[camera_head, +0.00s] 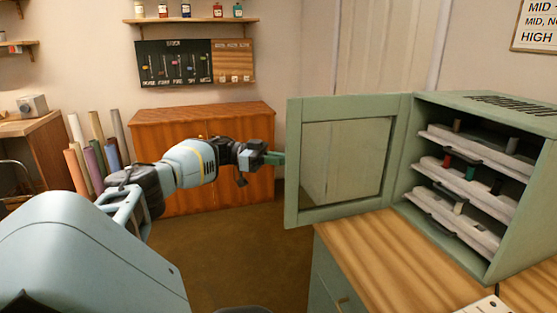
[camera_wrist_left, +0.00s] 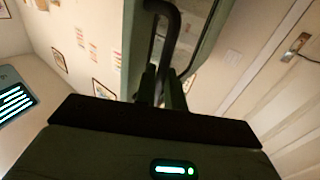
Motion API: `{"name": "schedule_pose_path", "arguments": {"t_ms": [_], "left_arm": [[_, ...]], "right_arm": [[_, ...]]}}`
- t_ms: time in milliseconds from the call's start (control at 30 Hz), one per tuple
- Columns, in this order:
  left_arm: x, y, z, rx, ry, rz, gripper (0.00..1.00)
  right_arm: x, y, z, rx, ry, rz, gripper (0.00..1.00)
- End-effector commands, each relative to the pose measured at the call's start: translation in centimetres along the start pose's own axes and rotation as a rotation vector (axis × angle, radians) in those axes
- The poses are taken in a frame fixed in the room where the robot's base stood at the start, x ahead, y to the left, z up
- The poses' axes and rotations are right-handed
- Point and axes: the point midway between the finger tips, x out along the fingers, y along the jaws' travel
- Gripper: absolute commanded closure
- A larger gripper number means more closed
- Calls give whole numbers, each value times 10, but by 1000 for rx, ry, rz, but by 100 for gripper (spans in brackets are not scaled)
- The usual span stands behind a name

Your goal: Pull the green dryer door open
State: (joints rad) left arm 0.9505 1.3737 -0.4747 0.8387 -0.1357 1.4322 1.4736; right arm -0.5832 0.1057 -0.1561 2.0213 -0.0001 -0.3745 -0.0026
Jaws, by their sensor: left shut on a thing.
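The green dryer door (camera_head: 292,195) stands swung wide open to the left of the green dryer cabinet (camera_head: 465,98). The door has a pane in a green frame, and it also shows in the wrist view (camera_wrist_left: 133,50). My left gripper (camera_head: 277,158) is at the door's free outer edge. In the wrist view its fingers (camera_wrist_left: 163,92) are shut on the dark curved door handle (camera_wrist_left: 174,30). The handle is hidden behind the door edge and gripper in the head view. My right gripper is not in view.
The open dryer holds three pale trays (camera_head: 465,180) with small coloured items. It stands on a wooden counter (camera_head: 390,265). An orange-brown cabinet (camera_head: 200,115) stands behind my left arm, with coloured rolls (camera_head: 78,170) beside it. Open floor (camera_head: 240,260) lies left of the counter.

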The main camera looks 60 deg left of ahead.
Motion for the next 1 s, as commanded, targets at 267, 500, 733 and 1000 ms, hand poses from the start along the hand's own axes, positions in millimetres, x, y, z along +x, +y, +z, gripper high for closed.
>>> {"name": "schedule_pose_path", "arguments": {"t_ms": [267, 500, 733, 1000], "left_arm": [[5, -1, -3, 0, 15, 0, 100], [6, -1, -2, 0, 14, 0, 100], [5, -1, -1, -1, 10, 0, 75], [3, -1, 0, -1, 3, -1, 68]], "right_arm": [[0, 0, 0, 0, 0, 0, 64], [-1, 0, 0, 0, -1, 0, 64], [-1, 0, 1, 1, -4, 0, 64], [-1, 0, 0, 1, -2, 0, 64]]}}
